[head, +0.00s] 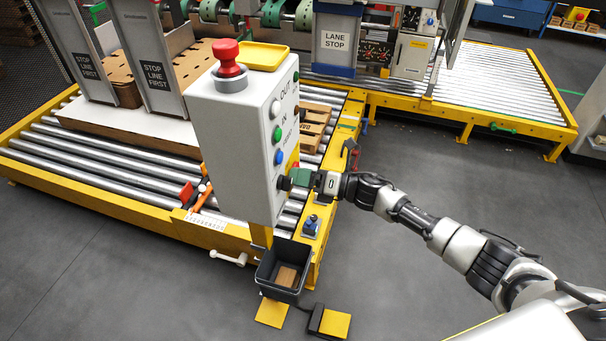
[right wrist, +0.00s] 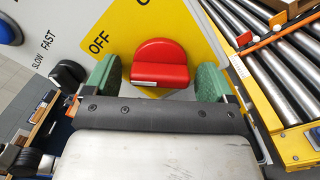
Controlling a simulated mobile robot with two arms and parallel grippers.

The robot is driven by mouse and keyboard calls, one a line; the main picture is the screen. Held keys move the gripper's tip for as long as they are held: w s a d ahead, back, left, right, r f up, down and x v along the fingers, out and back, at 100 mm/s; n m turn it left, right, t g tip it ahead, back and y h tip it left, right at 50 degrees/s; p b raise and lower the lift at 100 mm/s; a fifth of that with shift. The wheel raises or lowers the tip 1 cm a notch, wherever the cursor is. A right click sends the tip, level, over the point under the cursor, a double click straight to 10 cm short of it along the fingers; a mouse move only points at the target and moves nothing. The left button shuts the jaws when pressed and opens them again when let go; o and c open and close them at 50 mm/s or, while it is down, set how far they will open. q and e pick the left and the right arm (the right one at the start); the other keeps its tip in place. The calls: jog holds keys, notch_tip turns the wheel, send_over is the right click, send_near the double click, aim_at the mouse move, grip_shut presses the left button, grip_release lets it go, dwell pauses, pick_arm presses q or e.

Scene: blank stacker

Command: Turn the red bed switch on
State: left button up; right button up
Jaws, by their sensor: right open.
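The red bed switch (right wrist: 159,63) is a rounded red knob with a pale mark on its lower face. It sits on a yellow plate (right wrist: 125,22) lettered OFF, shown in the right wrist view. My right gripper (right wrist: 158,77) is open, with one green fingertip on each side of the knob; whether either touches it I cannot tell. In the head view my right gripper (head: 303,178) is at the lower right face of the grey control box (head: 232,140), largely hiding the switch. My left gripper is out of view.
The box also carries a red mushroom button (head: 228,58), a yellow tray (head: 263,56), a green button (head: 277,134), a blue button (head: 279,157) and a black knob (right wrist: 68,73) marked SLOW FAST. Roller conveyors (head: 110,165) lie behind. A dark bin (head: 266,270) hangs below.

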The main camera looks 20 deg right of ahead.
jog(key=shift+c, duration=0.4)
jog(key=c, duration=0.8)
jog(key=shift+c, duration=0.2)
jog(key=shift+m, duration=0.4)
jog(key=m, duration=0.3)
jog(key=shift+r+m, duration=0.1)
jog(key=shift+m, duration=0.3)
jog(key=m+p, duration=0.1)
jog(key=m, duration=0.3)
jog(key=shift+r+m+p, duration=0.1)
jog(key=shift+m+p, duration=0.2)
jog(key=m+p, duration=0.1)
jog(key=m, duration=0.3)
jog(key=shift+r, duration=0.1)
jog(key=m+p, duration=0.1)
jog(key=m, duration=0.3)
jog(key=shift+m, duration=0.3)
